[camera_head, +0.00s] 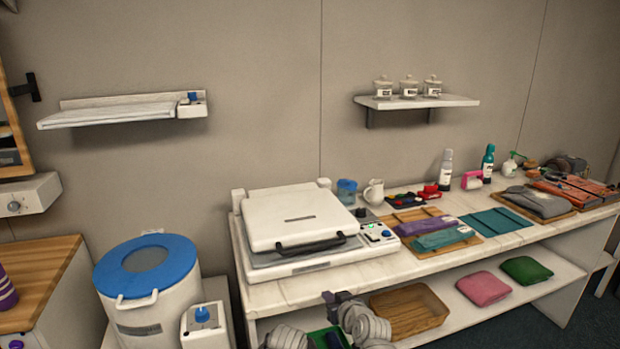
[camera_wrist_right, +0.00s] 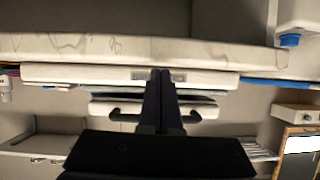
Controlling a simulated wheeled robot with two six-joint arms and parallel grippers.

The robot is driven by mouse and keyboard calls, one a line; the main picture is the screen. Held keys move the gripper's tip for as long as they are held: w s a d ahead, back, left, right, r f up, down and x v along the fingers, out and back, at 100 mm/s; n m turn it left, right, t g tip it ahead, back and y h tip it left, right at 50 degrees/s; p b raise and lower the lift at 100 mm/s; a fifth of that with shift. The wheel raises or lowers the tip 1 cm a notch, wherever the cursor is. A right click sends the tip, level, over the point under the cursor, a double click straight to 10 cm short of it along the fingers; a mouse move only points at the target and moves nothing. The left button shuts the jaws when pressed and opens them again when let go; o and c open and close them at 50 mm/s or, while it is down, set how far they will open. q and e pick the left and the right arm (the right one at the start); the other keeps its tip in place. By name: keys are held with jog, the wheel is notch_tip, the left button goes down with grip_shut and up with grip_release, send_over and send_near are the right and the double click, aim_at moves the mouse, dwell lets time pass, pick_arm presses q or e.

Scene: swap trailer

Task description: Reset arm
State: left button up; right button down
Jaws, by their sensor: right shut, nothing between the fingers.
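My right gripper (camera_head: 338,297) is low in the head view, in front of the white counter's front edge and below the white press. Its dark fingers also show in the right wrist view (camera_wrist_right: 160,80). They are together, with nothing between them. In the wrist view, the press (camera_wrist_right: 130,76) and its dark handle lie beyond the fingers. In the head view the press (camera_head: 295,217) is closed, its dark handle facing front. Grey ribbed arm parts of mine show at the bottom edge. I cannot make out my left gripper.
The counter (camera_head: 300,291) holds folded cloths, bottles and a white pitcher (camera_head: 373,192) to the right. A wooden tray (camera_head: 410,309) and pink (camera_head: 484,288) and green folded cloths lie on the lower shelf. A blue-lidded white bin (camera_head: 150,300) stands left. Wall shelves hang above.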

jog(key=s+d+f+m+g+h, duration=0.2)
jog(key=s+d+f+g, duration=0.4)
jog(key=s, duration=0.2)
jog(key=s+d+f+m+g+h, duration=0.1)
jog(key=s+d+f+g+h, duration=0.1)
jog(key=s+d+f+g, duration=0.4)
jog(key=s+a+n+h, duration=0.2)
jog(key=s+a+n, duration=0.2)
jog(key=s+a, duration=0.6)
notch_tip(320, 180, up, 12)
jog(key=w+a+p, duration=0.1)
jog(key=w+p, duration=0.1)
jog(key=p, duration=1)
jog(key=shift+a+f+m, duration=0.25)
jog(key=shift+a+m, duration=0.05)
jog(key=shift+a, duration=0.1)
jog(key=shift+w, duration=0.1)
